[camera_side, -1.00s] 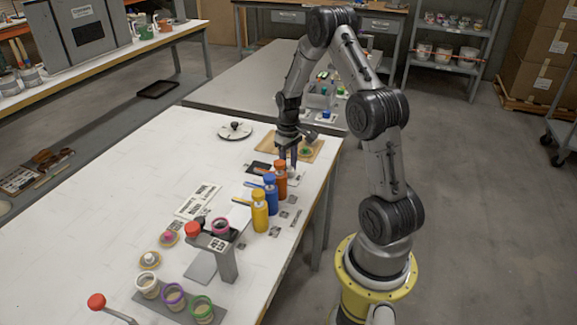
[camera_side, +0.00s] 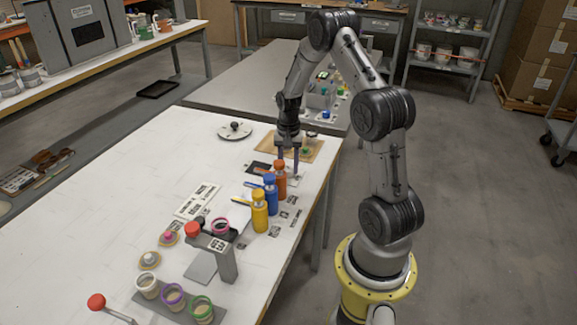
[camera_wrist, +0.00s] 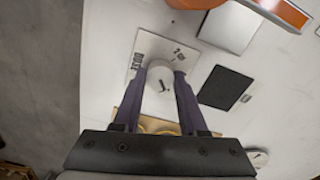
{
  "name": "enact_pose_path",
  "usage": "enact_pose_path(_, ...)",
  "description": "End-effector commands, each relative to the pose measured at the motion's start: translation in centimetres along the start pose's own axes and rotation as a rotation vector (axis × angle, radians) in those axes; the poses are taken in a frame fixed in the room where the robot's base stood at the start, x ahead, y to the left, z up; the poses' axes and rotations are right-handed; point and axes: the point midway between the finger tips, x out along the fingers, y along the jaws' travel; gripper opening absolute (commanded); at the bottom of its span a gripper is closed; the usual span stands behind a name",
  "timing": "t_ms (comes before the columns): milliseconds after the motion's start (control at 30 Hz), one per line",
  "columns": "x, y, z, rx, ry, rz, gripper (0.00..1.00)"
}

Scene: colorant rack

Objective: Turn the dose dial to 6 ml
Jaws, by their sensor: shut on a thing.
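The dose dial (camera_wrist: 161,80) is a small pale round knob with a dark pointer mark, on a light plate marked DOSE (camera_wrist: 150,46) in the wrist view. My gripper (camera_wrist: 164,76) has its two dark fingers on either side of the knob, closed on it. The pointer slants on the knob's face; I cannot read which number it meets. In the side view my gripper (camera_side: 288,172) points down at the table's right side, behind the orange bottle (camera_side: 280,178), and the dial is too small to make out there.
Blue (camera_side: 270,192) and yellow (camera_side: 259,212) bottles stand in line in front of the orange one. A black pad (camera_wrist: 226,88) lies close to the dial plate. A tan board (camera_side: 315,150) lies behind the gripper. The table's left part is mostly clear.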

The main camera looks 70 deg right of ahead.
Motion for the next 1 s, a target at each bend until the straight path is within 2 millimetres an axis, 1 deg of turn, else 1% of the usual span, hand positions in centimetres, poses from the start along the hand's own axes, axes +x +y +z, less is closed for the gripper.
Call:
enact_pose_path(200,-0.18,-0.04,-0.09,0.121,0.003,-0.002,0.00)
enact_pose_path(400,-0.19,-0.04,-0.11,0.182,0.003,-0.002,0.00)
enact_pose_path(933,-0.21,-0.04,-0.14,0.208,0.004,-0.003,0.00)
enact_pose_path(967,-0.21,-0.04,-0.15,0.208,0.004,-0.003,0.43)
enact_pose_path(1000,-0.20,-0.04,-0.15,0.208,0.004,-0.003,0.51)
